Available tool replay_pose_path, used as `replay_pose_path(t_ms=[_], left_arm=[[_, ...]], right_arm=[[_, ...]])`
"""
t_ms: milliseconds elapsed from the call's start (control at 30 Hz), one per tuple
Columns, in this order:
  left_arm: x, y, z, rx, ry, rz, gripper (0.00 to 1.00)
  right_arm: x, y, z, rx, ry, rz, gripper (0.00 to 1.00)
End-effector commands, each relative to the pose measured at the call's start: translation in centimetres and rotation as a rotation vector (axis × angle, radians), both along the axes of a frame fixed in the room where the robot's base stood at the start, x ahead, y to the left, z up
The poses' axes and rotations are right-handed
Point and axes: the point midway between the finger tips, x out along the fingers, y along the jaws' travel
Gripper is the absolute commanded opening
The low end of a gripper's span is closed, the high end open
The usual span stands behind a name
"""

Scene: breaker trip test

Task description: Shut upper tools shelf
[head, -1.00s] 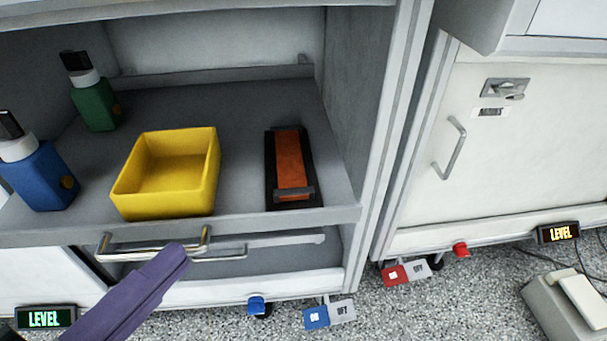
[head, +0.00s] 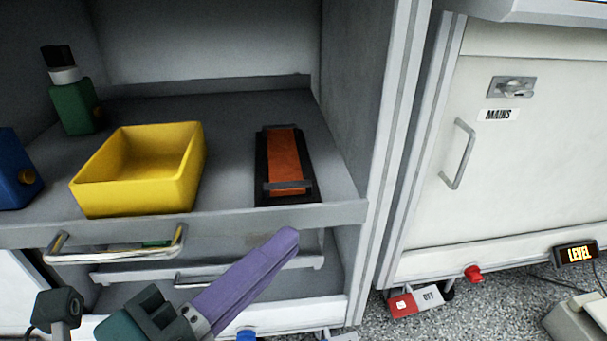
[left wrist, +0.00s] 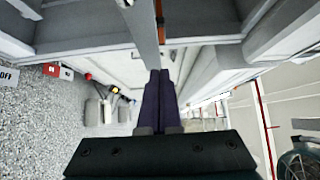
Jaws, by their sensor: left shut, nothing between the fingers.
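The upper shelf (head: 232,150) is a grey pull-out tray inside the white cabinet, seen in the head view. Its front edge shows, with a shiny metal bar handle (head: 115,252) below it at the left. My left gripper (head: 288,238) has long purple fingers, shut and empty. Its tips are right of the handle, just below the shelf's front edge; I cannot tell whether they touch it. The fingers also show in the left wrist view (left wrist: 160,78), close to a grey edge. My right gripper is out of view.
On the shelf are a yellow bin (head: 140,170), an orange-and-black tool (head: 286,165), a green bottle (head: 73,105) and a blue bottle (head: 14,172). A lower shelf (head: 260,270) sits beneath. A mains cabinet (head: 520,160) stands at the right, with speckled floor before it.

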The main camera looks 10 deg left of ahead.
Motion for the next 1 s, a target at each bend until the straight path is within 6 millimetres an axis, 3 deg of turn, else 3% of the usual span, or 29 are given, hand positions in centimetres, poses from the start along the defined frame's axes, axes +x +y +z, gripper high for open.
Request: replay_pose_path(t_ms=[200,767,1000], left_arm=[[2.1,0.7,-0.1,0.001,0.0,-0.001,0.0],[2.7,0.9,0.0,0.0,0.0,0.0,0.0],[4.9,1.5,0.0,0.003,-0.003,0.0,0.0]], right_arm=[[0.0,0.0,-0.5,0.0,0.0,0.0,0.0],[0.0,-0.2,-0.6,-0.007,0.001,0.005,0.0],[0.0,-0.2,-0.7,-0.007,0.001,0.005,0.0]])
